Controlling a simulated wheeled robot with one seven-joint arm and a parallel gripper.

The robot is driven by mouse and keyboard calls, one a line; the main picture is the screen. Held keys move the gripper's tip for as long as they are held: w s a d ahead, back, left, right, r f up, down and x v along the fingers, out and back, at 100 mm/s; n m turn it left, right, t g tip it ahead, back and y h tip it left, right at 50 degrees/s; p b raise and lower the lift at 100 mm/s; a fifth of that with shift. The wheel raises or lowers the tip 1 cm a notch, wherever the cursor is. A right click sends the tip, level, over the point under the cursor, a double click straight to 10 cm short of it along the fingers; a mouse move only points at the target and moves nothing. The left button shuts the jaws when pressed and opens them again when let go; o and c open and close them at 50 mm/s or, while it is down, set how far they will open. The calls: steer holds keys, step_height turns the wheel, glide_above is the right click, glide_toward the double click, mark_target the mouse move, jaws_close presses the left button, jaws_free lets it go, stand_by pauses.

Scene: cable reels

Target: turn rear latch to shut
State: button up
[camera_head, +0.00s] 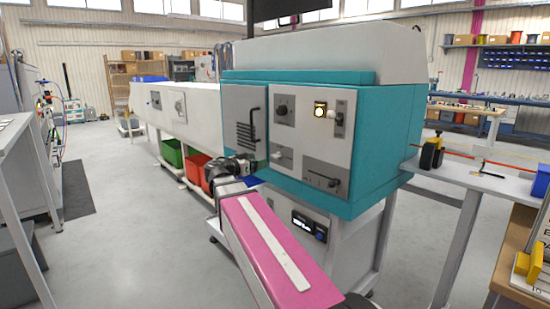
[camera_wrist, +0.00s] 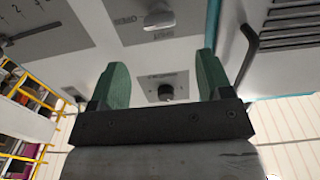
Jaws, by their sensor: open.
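A white turn latch (camera_head: 282,155) sits low on the grey panel of the teal machine; I take it as the rear latch. It also shows at the top of the wrist view (camera_wrist: 160,18), with small lettering on either side. Its pointing direction is hard to tell. My gripper (camera_head: 258,165) is just left of it in the head view. In the wrist view my gripper (camera_wrist: 163,75) has its two green fingers spread and empty. The latch lies beyond the fingertips, not between them. A black knob (camera_wrist: 166,92) shows in the gap between the fingers, on the panel behind.
A black bar handle (camera_wrist: 245,60) and vent slots (camera_wrist: 292,20) are close to the right finger in the wrist view. The panel also has a lit button (camera_head: 320,109) and a slotted lever (camera_head: 325,178). Green (camera_head: 172,152) and red (camera_head: 197,168) bins stand under the machine.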

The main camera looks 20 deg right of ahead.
mark_target(273, 156)
steer(key=x, duration=0.9)
steer(key=shift+d+f, duration=0.1)
steer(key=shift+c, duration=0.3)
steer(key=c, duration=0.9)
